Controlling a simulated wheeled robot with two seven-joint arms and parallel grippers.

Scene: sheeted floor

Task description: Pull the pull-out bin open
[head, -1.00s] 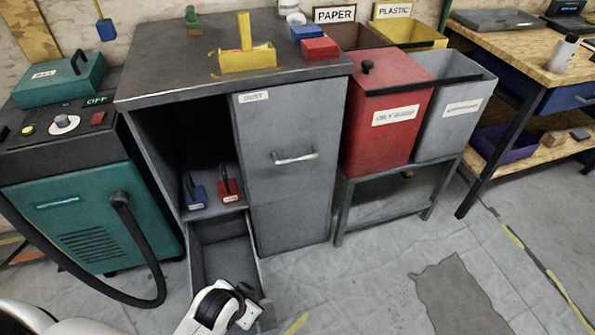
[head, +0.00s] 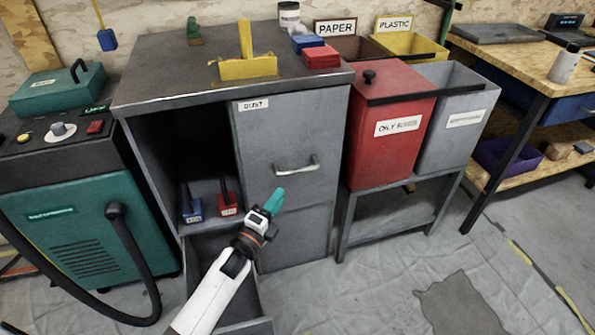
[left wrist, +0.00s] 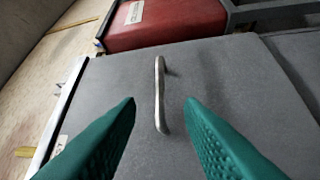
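The pull-out bin front is a grey panel (head: 280,135) labelled DUST in the cabinet, and it sits flush, closed. Its silver bar handle (head: 297,166) is on the upper middle of the panel. My left gripper (head: 277,198) is in front of the panel, just below and left of the handle. In the left wrist view the handle (left wrist: 160,92) stands upright between and beyond the two green fingers of the left gripper (left wrist: 160,115), which are apart and empty. My right gripper is in neither view.
An open lower drawer (head: 245,326) juts out under the left compartment, beneath my left arm. A red bin (head: 385,145) and a grey bin (head: 450,135) stand on a rack to the right. The floor in front of the rack is clear.

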